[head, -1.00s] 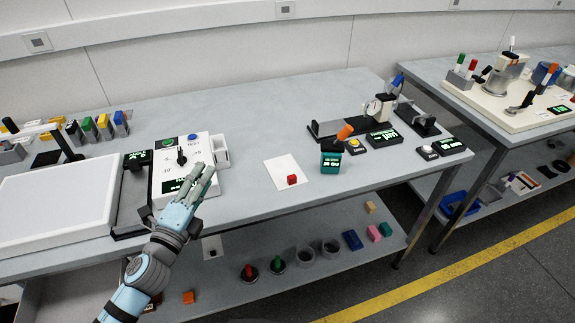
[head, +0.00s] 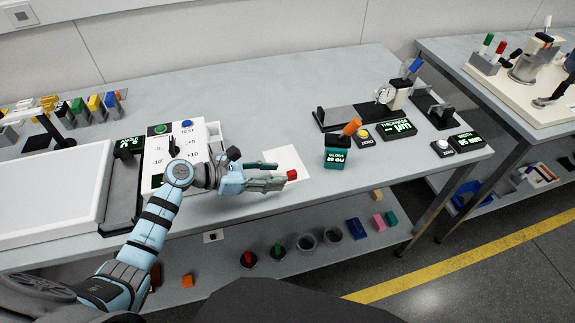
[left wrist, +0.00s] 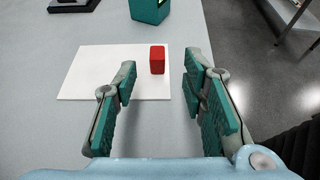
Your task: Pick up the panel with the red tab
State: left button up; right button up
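The white panel (head: 288,157) lies flat on the grey table, with a small red tab (head: 292,175) standing at its front edge. In the left wrist view the panel (left wrist: 92,75) lies beyond and mostly left of the fingers, and the red tab (left wrist: 157,60) stands between the two finger lines, just past the tips. My left gripper (head: 278,175) is open and empty, low over the table beside the panel; it also shows in the left wrist view (left wrist: 160,82). In the head view its fingers cover part of the panel's near left side. My right gripper is not in view.
A teal block with a display (head: 336,158) stands right of the panel. A white dial box (head: 158,145) and a light plate (head: 50,195) are at left. A gauge stand (head: 397,95) and display boxes are at right. Bare table lies behind the panel.

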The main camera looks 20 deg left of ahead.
aim_at(290, 173)
pick_arm(q)
jog(key=x, duration=0.4)
jog(key=shift+w+d, duration=0.2)
jog(key=shift+w, duration=0.25)
jog(key=shift+s, duration=0.1)
grip_shut()
